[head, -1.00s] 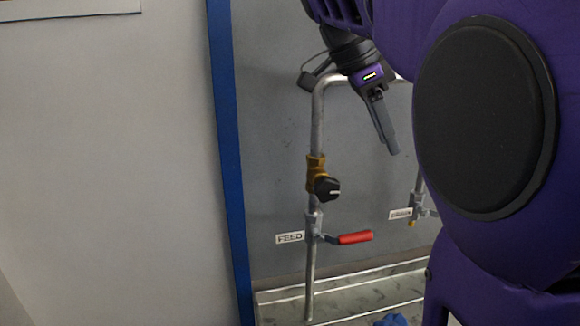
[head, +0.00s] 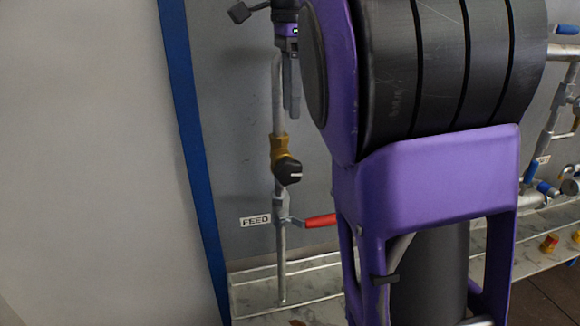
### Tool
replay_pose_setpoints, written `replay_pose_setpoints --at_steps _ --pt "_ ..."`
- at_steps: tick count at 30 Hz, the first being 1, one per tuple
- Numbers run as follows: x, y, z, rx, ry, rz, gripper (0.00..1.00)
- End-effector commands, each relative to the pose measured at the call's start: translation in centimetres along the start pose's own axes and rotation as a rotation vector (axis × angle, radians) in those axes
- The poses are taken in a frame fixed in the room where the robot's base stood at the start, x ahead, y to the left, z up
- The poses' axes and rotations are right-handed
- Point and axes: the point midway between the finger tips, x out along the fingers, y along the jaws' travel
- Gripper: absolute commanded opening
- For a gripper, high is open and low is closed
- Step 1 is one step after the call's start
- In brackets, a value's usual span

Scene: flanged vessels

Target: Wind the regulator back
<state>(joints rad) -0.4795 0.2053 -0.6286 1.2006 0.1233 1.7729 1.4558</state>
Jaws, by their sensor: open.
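The regulator (head: 286,168) is a brass body with a black knob, set in a vertical grey pipe on the left part of the grey panel. The knob faces forward and to the right, with a light pointer mark on it. My gripper (head: 291,112) hangs fingers down above the regulator, just in front of or beside the pipe. Its fingers are apart from the knob and empty. My purple arm hides part of the panel to the right.
A valve with a red lever (head: 320,221) sits below the regulator, beside a label reading FEED (head: 255,221). A blue post (head: 190,140) stands to the left. More pipes and blue-handled valves (head: 547,187) show at the right. A marbled ledge (head: 258,296) runs below.

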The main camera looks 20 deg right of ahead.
Motion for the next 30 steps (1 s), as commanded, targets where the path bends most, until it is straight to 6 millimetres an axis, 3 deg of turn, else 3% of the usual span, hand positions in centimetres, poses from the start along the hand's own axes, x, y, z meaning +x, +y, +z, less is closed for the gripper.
replay_pose_setpoints --at_steps 1,6,15,21,30 --pt "1.6 0.1 0.1 -0.002 -0.001 0.003 0.41" --pt "5.3 0.1 0.1 -0.001 -0.001 0.003 0.41" --pt "10.7 0.1 0.0 -0.001 0.001 0.002 0.41" --pt "12.2 0.1 0.0 0.0 0.001 0.0 0.41" --pt "12.3 0.0 0.0 0.0 0.001 -0.001 0.41"
